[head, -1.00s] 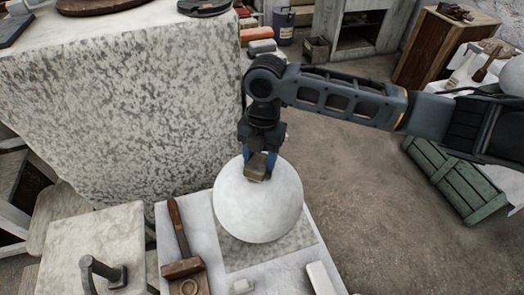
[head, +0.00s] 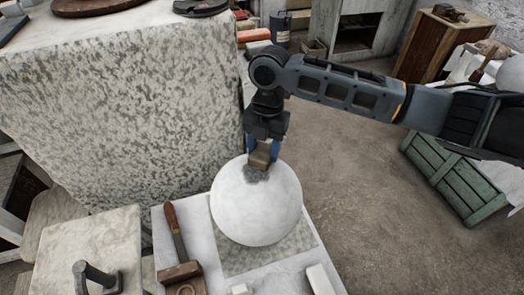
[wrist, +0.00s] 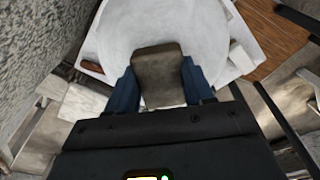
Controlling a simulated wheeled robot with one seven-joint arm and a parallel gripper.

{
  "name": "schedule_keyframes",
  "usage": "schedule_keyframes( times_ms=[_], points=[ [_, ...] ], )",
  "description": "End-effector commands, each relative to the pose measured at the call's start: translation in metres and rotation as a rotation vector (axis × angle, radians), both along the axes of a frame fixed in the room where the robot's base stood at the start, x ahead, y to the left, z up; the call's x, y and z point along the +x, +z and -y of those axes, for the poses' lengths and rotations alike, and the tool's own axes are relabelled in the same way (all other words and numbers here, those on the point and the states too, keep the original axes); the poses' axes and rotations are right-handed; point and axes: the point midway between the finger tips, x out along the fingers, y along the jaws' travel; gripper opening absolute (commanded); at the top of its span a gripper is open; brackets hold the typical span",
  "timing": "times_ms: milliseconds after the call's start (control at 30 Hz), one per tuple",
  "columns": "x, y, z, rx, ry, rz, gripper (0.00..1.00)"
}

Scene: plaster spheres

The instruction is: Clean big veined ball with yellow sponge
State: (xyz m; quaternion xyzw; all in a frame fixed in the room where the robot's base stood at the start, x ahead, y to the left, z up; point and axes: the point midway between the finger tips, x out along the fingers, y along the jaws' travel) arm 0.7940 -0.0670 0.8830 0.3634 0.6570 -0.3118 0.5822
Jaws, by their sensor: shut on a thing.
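A big white ball (head: 256,212) with faint veining sits on a grey slab on the white-topped stand; it also fills the top middle of the wrist view (wrist: 170,27). A dark grey smudge (head: 256,177) marks its upper side. My gripper (head: 263,151) points down over the top of the ball, its blue fingers shut on a brownish block, the sponge (head: 260,157). The sponge looks brown rather than yellow and also shows between the fingers in the wrist view (wrist: 158,75). It is just above the smudge; I cannot tell whether it touches the ball.
A mallet or hammer with a wooden handle (head: 174,230) lies left of the ball, and a white block (head: 319,280) lies at front right. A large speckled stone block (head: 120,110) stands close behind left. A green crate (head: 455,180) is on the floor at right.

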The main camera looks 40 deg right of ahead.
Motion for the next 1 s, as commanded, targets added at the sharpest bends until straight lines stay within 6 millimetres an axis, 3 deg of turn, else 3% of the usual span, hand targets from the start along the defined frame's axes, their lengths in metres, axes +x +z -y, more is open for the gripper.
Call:
schedule_keyframes(
  times_ms=[600, 1000],
  points=[
    [-0.010, 0.019, -0.016, 0.002, 0.001, 0.001, 0.27],
    [-0.010, 0.022, -0.016, 0.001, 0.001, 0.001, 0.27]
  ],
)
